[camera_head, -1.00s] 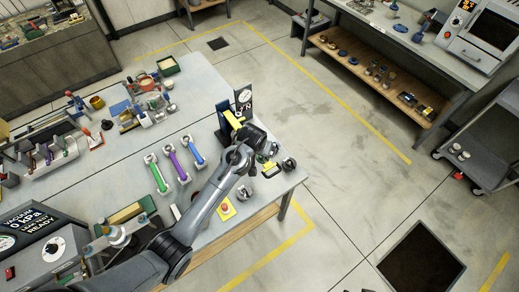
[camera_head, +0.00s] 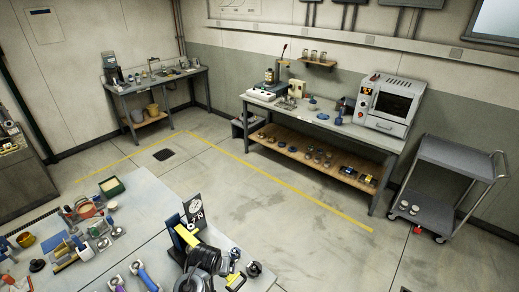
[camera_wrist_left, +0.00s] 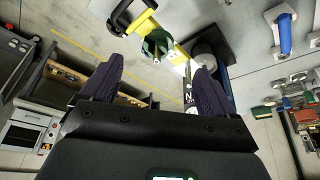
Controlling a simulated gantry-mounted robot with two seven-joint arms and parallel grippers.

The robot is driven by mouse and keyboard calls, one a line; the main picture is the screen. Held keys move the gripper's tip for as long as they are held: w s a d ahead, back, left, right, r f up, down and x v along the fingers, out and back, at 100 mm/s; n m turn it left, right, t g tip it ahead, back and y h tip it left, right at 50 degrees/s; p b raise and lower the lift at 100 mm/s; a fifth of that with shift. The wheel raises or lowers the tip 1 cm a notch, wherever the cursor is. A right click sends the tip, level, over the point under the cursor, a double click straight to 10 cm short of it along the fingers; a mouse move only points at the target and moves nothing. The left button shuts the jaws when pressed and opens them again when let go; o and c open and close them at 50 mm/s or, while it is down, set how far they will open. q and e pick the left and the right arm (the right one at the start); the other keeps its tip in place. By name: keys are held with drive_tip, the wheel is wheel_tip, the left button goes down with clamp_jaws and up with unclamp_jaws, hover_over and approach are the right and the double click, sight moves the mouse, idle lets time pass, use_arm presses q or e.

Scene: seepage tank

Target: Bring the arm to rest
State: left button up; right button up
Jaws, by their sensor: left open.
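My left arm shows at the bottom edge of the head view, with its dark gripper end (camera_head: 205,260) over the near bench, right beside a yellow fixture (camera_head: 186,238). In the left wrist view my left gripper (camera_wrist_left: 157,84) is open, its two dark fingers wide apart. Nothing is seen held between them. The yellow fixture (camera_wrist_left: 166,42), with a green part, shows beyond the fingertips. I cannot tell whether the fingers touch anything. My right gripper is in neither view.
A black stand with a marked plate (camera_head: 193,209) rises close to the gripper. Blue-handled tools (camera_head: 145,277) and several small parts lie on the bench (camera_head: 150,205). Beyond is open floor (camera_head: 255,205), then a rear workbench (camera_head: 330,128) and a grey cart (camera_head: 440,185).

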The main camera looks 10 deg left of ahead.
use_arm(q)
drive_tip(key=s+f+g+p, duration=0.1)
drive_tip(key=s+f+g, duration=0.1)
drive_tip(key=s+f, duration=0.75)
drive_tip(key=s+a+f+g+p, duration=0.1)
drive_tip(key=s+a+p, duration=0.1)
drive_tip(key=s, duration=1.4)
drive_tip(key=s+a+r+m, duration=0.1)
drive_tip(key=s+r, duration=0.7)
wheel_tip(320, 180, up, 9)
drive_tip(key=w+m+t, duration=0.1)
drive_tip(key=t, duration=0.1)
drive_tip(key=shift+f+m+h, duration=0.2)
drive_tip(key=shift+m+h, duration=0.1)
drive_tip(key=shift+m, duration=0.1)
drive_tip(key=shift+w, duration=0.1)
